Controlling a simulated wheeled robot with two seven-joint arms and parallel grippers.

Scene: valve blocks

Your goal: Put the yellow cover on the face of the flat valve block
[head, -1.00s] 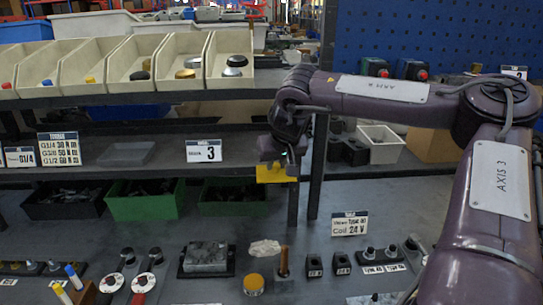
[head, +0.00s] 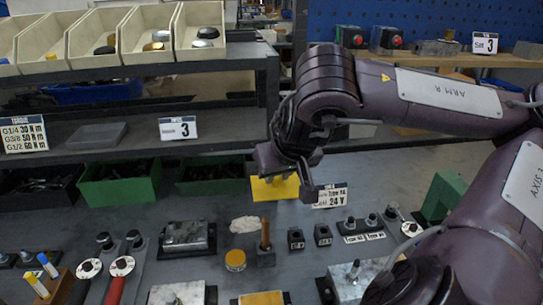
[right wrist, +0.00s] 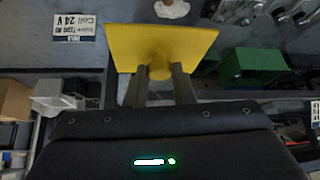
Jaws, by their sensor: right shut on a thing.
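The yellow cover (head: 271,189) is a flat yellow plate held by my right gripper (head: 286,177) above the bench. In the right wrist view the cover (right wrist: 163,44) shows its round knob between the two fingers of the right gripper (right wrist: 160,72). Several grey metal blocks sit on the bench: one on a black base (head: 185,236) left of middle, another (head: 178,294) at the bottom edge, and a third (head: 354,281) at lower right. I cannot tell for certain which one is the flat valve block. My left gripper is out of view.
A yellow-topped block (head: 262,298) lies at the bottom edge. A round yellow-topped tin (head: 235,259), an upright brown peg (head: 265,236) and a whitish cloth (head: 245,224) stand mid-bench. A 24 V sign (head: 331,196) is close to the gripper. Green bins (head: 125,188) line the back.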

